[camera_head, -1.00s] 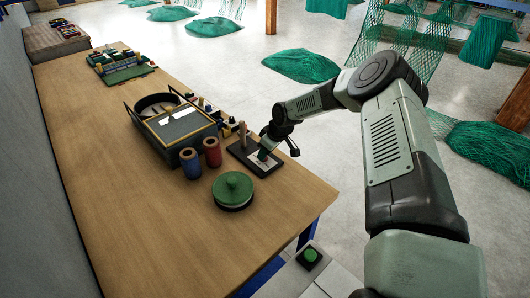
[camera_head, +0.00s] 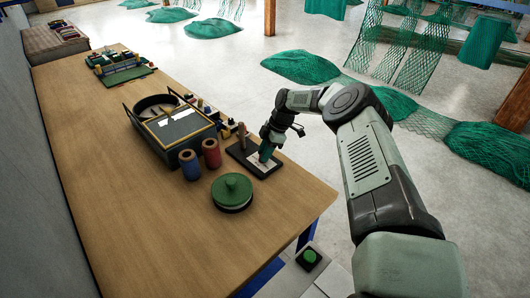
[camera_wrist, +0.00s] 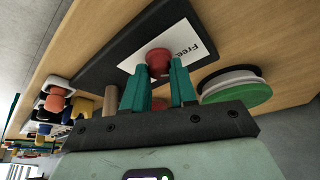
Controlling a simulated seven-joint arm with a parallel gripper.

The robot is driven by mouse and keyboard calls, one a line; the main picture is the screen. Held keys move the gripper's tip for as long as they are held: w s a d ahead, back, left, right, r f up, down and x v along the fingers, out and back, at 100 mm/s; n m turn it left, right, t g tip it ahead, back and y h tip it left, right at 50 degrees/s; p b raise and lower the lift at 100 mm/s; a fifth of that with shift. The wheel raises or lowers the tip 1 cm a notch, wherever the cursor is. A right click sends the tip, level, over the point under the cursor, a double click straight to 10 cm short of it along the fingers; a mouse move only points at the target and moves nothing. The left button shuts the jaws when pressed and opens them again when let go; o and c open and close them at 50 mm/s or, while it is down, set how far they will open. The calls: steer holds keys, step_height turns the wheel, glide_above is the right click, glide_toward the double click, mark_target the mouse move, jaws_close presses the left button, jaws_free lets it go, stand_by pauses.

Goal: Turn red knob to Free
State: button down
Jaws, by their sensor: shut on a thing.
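The red knob (camera_wrist: 159,60) sits between my gripper's teal fingertips (camera_wrist: 159,85) in the wrist view. My gripper is shut on it from the sides. The knob is in front of a white label (camera_wrist: 140,50) on a dark board (camera_wrist: 92,62). The word "Free" is partly readable on the label, beside the knob. In the head view my gripper (camera_head: 266,152) is down at the board (camera_head: 240,157) near the table's right edge and hides the knob. The knob's exact pointing direction cannot be told.
A wooden peg (camera_head: 241,135) stands on the board's far side. A round green-lidded thing (camera_head: 232,190), a red spool (camera_head: 211,154) and a blue spool (camera_head: 190,166) stand close by. A black-framed box (camera_head: 180,130) is to the left. The table's near left is clear.

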steer(key=shift+n, duration=0.6)
steer(key=shift+g, duration=0.3)
steer(key=shift+f, duration=0.1)
steer(key=c, duration=0.9)
jaws_free()
steer(key=v, duration=1.1)
steer(key=shift+a, duration=0.15)
